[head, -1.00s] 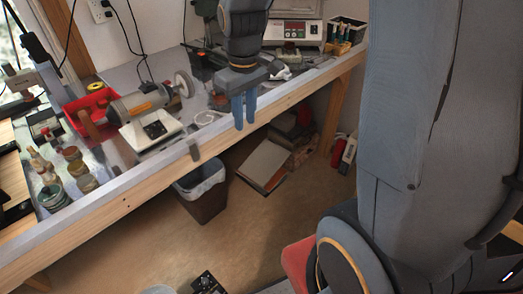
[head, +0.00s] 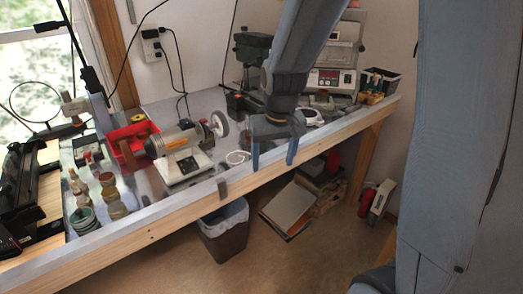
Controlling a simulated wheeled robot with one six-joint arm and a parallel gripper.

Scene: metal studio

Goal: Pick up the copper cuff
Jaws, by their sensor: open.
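My gripper (head: 273,165) is open and empty, its two blue fingers spread apart and pointing down at the front edge of the workbench (head: 175,219). I cannot make out a copper cuff; it may be hidden behind the gripper or too small to tell. A thin white loop (head: 237,157) lies on the bench just left of the gripper. A white object (head: 312,117) lies on the bench to the gripper's right, partly hidden by it.
A bench polisher (head: 178,142) and a red bin (head: 124,153) stand left of the gripper. Several jars (head: 108,183) crowd the left end. A drill press (head: 251,50) and a controller box (head: 322,78) stand behind. A waste bin (head: 226,238) sits on the floor.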

